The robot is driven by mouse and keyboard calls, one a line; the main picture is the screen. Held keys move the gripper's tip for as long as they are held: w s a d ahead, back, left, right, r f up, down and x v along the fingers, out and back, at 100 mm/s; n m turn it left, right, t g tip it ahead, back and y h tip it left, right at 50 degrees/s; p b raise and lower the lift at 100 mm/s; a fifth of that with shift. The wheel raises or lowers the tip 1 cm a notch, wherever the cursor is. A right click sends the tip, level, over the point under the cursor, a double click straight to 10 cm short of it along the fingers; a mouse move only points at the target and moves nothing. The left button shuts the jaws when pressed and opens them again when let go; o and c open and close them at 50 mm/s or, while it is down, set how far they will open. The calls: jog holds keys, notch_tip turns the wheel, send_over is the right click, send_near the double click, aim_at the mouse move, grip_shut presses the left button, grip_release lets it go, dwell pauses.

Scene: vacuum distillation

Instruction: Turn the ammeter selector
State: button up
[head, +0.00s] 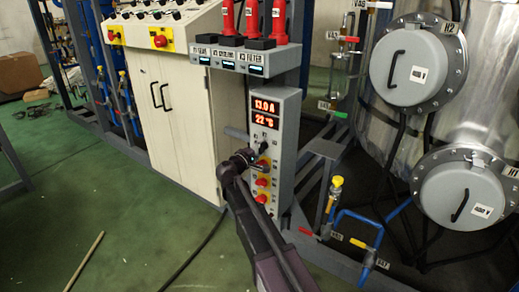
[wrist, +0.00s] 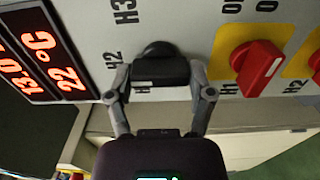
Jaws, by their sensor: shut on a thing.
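In the head view my gripper (head: 249,156) is at the panel's left edge, beside the small black knob (head: 264,147) under the displays. The ammeter display (head: 265,104) reads 13.0 A, with 22 °C below it. Labels H1, H2 and H3 are around the knob, partly hidden by it and the fingers.
Red rotary switches on yellow plates (head: 263,182) sit just below the selector; one red switch (wrist: 259,66) is close to my right finger. A white cabinet (head: 180,120) stands to the left. Pipes and valves (head: 337,182) are at right.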

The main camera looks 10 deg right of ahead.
jog(key=shift+w, duration=0.1)
jog(key=o, duration=1.1)
jog(key=v, duration=1.2)
